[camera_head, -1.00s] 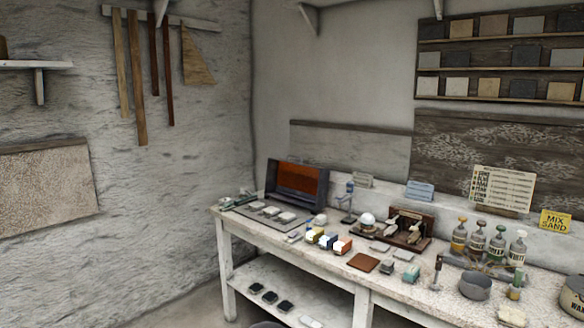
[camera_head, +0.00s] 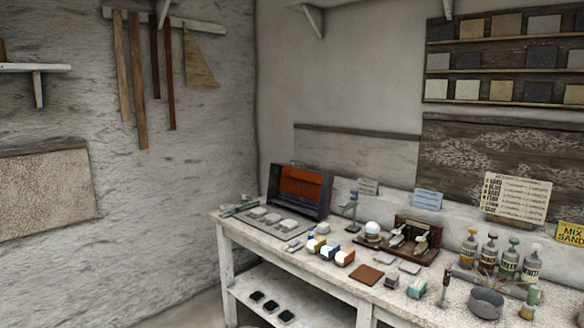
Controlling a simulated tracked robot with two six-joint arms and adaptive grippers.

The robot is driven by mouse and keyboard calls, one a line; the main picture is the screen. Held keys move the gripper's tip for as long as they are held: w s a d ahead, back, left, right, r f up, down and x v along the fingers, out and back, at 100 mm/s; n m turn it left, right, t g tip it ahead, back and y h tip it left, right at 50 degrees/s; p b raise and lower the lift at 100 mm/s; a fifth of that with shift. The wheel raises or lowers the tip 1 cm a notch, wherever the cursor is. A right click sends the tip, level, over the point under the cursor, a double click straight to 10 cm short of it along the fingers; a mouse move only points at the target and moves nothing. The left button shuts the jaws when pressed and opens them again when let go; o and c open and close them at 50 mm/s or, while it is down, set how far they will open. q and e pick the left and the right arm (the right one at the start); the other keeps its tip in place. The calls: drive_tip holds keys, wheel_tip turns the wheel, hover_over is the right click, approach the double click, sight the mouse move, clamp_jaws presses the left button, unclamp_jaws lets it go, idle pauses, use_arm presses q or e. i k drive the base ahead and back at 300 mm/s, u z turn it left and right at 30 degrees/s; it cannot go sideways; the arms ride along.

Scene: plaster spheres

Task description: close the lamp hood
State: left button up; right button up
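The lamp hood looks to be the dark box (camera_head: 300,188) with a glowing orange-brown inside, at the back left of the workbench. The hood appears open. Neither of my grippers is in the head view.
The white workbench (camera_head: 240,237) runs from the left end toward the lower right. On it stand a white sphere (camera_head: 373,228), coloured blocks (camera_head: 329,250), a brown tile (camera_head: 365,275), several bottles (camera_head: 489,250) and a grey bowl (camera_head: 487,302). Floor at lower left looks clear.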

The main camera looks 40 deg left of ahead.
sight(309, 185)
drive_tip(key=u, duration=0.6)
drive_tip(key=i, duration=1.55)
drive_tip(key=u, duration=0.65)
drive_tip(key=k, duration=0.7)
drive_tip(key=z, duration=0.05)
drive_tip(key=i, duration=0.85)
drive_tip(key=u, duration=1.7)
